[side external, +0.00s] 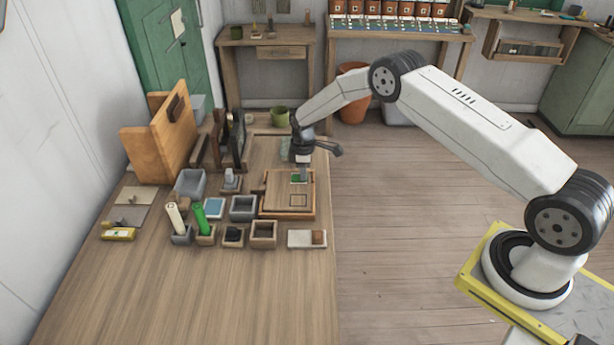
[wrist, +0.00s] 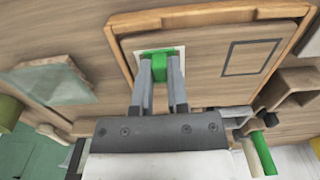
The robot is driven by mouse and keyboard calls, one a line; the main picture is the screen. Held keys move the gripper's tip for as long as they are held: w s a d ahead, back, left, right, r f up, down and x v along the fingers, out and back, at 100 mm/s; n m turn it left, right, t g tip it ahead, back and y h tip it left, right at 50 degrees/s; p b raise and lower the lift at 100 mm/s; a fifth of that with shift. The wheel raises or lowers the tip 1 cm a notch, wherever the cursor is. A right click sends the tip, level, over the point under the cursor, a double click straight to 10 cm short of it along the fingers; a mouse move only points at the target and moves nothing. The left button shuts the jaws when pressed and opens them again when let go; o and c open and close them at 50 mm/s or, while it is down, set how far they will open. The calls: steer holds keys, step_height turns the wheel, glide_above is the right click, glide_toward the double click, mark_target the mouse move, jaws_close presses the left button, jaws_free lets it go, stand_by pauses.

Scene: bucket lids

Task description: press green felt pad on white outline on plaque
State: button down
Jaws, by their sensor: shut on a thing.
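The plaque is a framed wooden board (side external: 276,192), lying flat on the bench; it also fills the upper part of the wrist view (wrist: 205,62). My gripper (side external: 302,175) points down over its far part. In the wrist view, my gripper (wrist: 160,72) is shut on the green felt pad (wrist: 157,62), with green between and just beyond the fingertips. A thin pale edge of the white outline (wrist: 183,51) shows beside the pad; the fingers and pad hide most of it. The pad is at the plaque's surface, but I cannot tell whether it is pressed flat.
A dark square outline (wrist: 250,57) lies empty on the plaque. Several small bins, such as a grey bin (side external: 243,208), stand left of the plaque. Green (side external: 202,219) and cream (side external: 175,217) cylinders stand in holders. The front of the bench is clear.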

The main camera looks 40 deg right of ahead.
stand_by(0.4)
steer(key=c, duration=0.5)
jaws_free()
steer(key=shift+c, duration=0.8)
steer(key=shift+r, duration=3.5)
